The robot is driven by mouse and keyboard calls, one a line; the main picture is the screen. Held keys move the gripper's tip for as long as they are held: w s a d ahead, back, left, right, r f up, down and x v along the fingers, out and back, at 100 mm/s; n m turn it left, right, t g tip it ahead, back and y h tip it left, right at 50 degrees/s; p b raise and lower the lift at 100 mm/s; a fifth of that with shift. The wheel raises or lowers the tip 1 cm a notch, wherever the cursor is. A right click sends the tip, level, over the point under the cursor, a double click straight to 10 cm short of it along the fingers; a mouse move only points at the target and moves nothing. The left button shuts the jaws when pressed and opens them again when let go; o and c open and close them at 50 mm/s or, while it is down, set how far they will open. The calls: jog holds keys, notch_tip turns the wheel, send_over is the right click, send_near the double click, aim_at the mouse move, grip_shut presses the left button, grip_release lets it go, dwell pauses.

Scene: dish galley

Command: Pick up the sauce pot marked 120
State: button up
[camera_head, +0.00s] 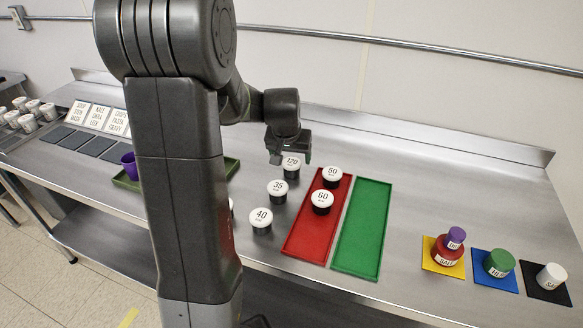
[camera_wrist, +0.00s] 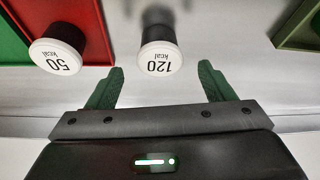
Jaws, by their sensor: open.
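The sauce pot marked 120 (camera_head: 291,163) is a dark pot with a white lid. It stands upright on the steel counter, just left of the red tray's far end. In the wrist view the 120 pot (camera_wrist: 160,58) is ahead of the fingertips, roughly centred between them. My gripper (camera_head: 276,155) is just beside the pot in the head view. In the wrist view my gripper (camera_wrist: 160,78) shows its two green fingers spread apart with nothing between them. The base of the pot is partly hidden in the head view.
Pots marked 35 (camera_head: 278,189) and 40 (camera_head: 261,217) stand nearby on the counter. Pots marked 50 (camera_head: 332,176) and 60 (camera_head: 322,200) stand on the red tray (camera_head: 305,236). The green tray (camera_head: 361,228) beside it is empty. In the wrist view the 50 pot (camera_wrist: 58,52) is close at left.

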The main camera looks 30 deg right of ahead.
aim_at(291, 163)
jog(key=shift+p+x, duration=0.35)
jog(key=shift+x, duration=2.05)
jog(key=shift+s, duration=0.1)
jog(key=shift+a, duration=0.1)
jog(key=shift+c, duration=0.2)
jog(key=c, duration=1)
